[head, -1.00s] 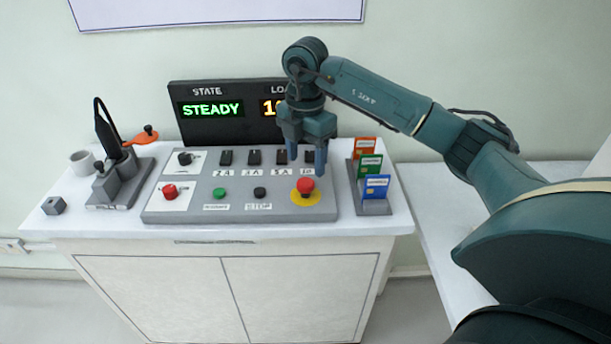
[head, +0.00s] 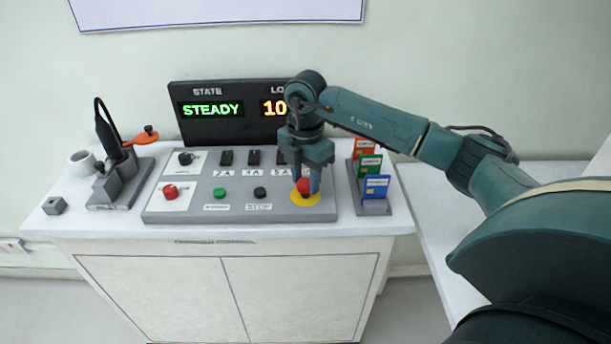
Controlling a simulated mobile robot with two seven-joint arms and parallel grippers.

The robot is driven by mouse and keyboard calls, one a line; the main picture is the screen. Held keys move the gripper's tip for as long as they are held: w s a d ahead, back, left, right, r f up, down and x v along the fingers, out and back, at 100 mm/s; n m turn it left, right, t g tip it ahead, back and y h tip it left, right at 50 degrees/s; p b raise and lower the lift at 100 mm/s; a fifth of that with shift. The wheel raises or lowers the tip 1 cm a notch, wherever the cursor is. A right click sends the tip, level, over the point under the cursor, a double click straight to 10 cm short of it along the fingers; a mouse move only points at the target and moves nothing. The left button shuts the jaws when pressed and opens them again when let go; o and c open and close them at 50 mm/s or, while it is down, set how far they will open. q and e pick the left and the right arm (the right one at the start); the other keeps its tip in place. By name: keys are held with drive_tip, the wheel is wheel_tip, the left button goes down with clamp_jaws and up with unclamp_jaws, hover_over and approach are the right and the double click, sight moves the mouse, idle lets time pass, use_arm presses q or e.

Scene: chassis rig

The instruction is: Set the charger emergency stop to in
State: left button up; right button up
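The charger emergency stop is a red mushroom button (head: 304,187) on a yellow round plate (head: 305,199) at the right front of the grey control panel (head: 240,216). My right gripper (head: 305,181) points down over it, its two fingers apart with the red cap showing between and below them. The fingertips are at or just above the cap; I cannot tell whether they touch it. The fingers hide part of the button, so its pressed state is unclear. My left gripper is not in view.
A display (head: 212,108) behind the panel reads STEADY. A red knob (head: 170,192), a green button (head: 219,193) and a black button (head: 260,193) share the panel. A card rack (head: 374,207) stands close to the right. A black handset in its dock (head: 107,143) stands left.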

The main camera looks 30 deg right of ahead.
sight(306, 182)
clamp_jaws()
drive_tip(key=shift+f+b, duration=0.3)
drive_tip(key=shift+f, duration=0.35)
drive_tip(key=shift+s, duration=0.1)
drive_tip(key=o, duration=0.6)
unclamp_jaws()
drive_tip(key=shift+c, duration=0.2)
wheel_tip(306, 182, up, 13)
